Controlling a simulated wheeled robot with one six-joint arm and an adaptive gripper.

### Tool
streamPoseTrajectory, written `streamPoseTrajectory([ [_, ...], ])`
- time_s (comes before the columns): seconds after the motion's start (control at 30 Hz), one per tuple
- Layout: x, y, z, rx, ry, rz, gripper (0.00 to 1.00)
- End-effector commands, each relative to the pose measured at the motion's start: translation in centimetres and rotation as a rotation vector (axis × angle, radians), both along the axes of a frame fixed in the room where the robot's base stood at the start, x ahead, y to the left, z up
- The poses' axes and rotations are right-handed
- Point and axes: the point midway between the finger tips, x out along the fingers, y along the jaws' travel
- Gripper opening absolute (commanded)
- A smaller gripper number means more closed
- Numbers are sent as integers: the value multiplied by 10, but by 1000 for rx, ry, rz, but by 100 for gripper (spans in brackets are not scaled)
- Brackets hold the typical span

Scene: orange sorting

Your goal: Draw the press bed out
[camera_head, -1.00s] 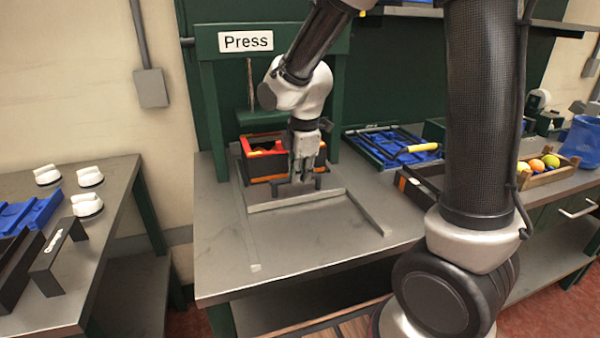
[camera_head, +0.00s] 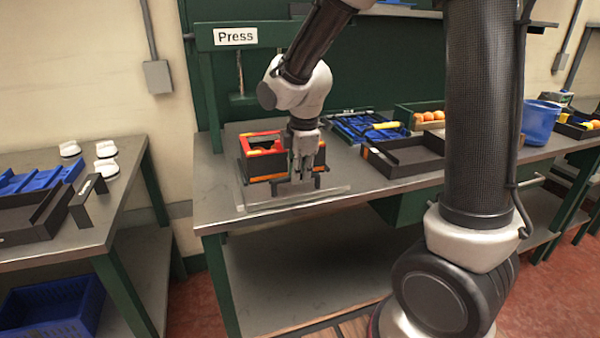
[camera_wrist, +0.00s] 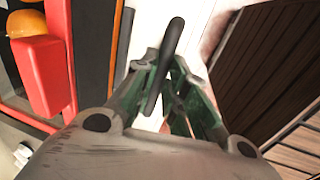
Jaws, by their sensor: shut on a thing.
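The press bed (camera_head: 240,206) is a grey plate on the table in front of the green press, its front strip close to the table's front edge. A dark crate (camera_head: 262,166) with red and orange edges stands on it. My gripper (camera_head: 302,176) is shut on the bed's dark handle (camera_head: 319,181), in front of the crate. In the wrist view, the handle (camera_wrist: 172,45) stands between the fingers (camera_wrist: 165,80). A red part of the crate (camera_wrist: 45,75) and an orange (camera_wrist: 28,22) show at the left.
The green press frame (camera_head: 208,90) with its sign stands behind. To the right are a blue tray (camera_head: 350,126), a black tray (camera_head: 400,160), a box of oranges (camera_head: 425,125) and a blue bin (camera_head: 541,122). A side table (camera_head: 60,235) stands left. The floor in front shows red.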

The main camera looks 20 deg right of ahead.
Motion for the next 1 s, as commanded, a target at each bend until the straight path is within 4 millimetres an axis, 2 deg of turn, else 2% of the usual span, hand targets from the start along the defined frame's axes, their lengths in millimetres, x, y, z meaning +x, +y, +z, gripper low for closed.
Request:
streamPoseTrajectory([
  [0.27, -5, -1, -2, -3, 12, -2, 0],
  [0.3, -5, -1, -2, -3, 12, -3, 16],
  [0.4, -5, -1, -2, -3, 12, -2, 34],
  [0.43, -5, -1, -2, -3, 12, -2, 35],
  [0.77, -3, 0, 2, -1, 6, -1, 35],
  [0.87, -4, 0, 13, 0, 4, -1, 35],
  [1.0, -10, 0, 41, 1, 2, 0, 35],
])
